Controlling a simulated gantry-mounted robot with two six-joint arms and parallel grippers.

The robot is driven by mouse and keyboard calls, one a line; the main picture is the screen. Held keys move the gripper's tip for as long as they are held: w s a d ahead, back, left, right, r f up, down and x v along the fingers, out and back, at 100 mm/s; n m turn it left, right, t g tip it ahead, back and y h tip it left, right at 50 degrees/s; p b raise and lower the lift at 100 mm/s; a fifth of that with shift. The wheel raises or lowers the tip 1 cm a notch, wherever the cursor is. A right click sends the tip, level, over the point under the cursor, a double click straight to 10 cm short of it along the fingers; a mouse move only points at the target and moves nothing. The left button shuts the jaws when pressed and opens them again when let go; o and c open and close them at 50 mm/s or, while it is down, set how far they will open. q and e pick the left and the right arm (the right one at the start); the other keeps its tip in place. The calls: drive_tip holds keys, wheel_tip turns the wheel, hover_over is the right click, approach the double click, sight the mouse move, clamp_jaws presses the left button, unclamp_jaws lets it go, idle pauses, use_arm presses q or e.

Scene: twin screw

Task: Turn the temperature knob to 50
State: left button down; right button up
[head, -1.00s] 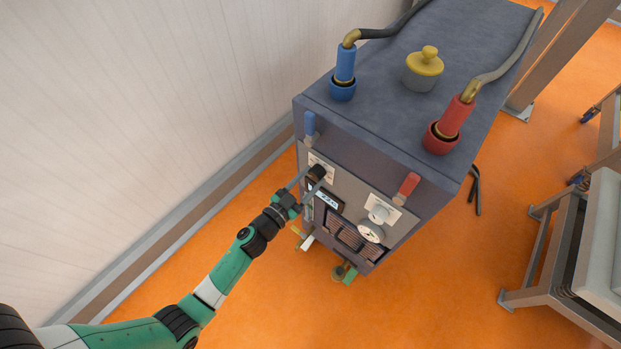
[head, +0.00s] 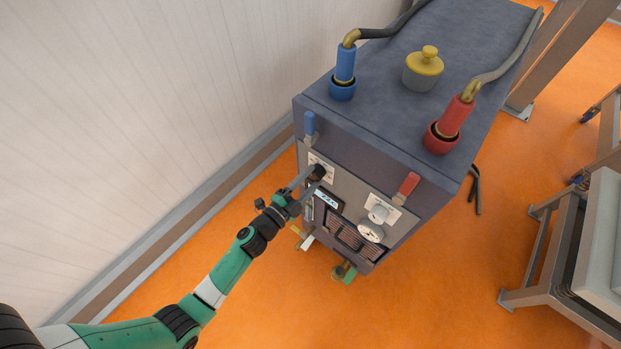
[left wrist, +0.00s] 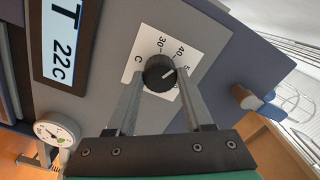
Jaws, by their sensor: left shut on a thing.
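The black temperature knob (left wrist: 160,73) sits on a white dial plate (left wrist: 188,48) on the front of the dark grey machine (head: 410,100). Marks 30 and 40 show on the plate; part of the scale is hidden by a finger. The knob's white pointer line points to the upper right in the left wrist view. The display (left wrist: 66,40) reads T 22C. My left gripper (left wrist: 157,92) is shut on the knob, one finger on each side. My right gripper is not in view.
A blue handle (head: 310,124) and a red handle (head: 409,184) stick out of the machine front. A white knob (head: 378,213) and a gauge (head: 370,232) sit to the right. A wall (head: 130,120) stands close on the left.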

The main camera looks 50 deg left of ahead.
use_arm(q)
drive_tip(key=m, duration=0.4)
drive_tip(key=shift+m, duration=0.3)
drive_tip(key=shift+m+b, duration=0.3)
drive_tip(key=shift+m, duration=1.4)
drive_tip(key=shift+c, duration=1.5)
unclamp_jaws()
drive_tip(key=shift+s, duration=0.55)
drive_tip(key=s+d+p, duration=0.1)
drive_tip(key=s, duration=0.9)
drive_tip(key=shift+s+d, duration=0.25)
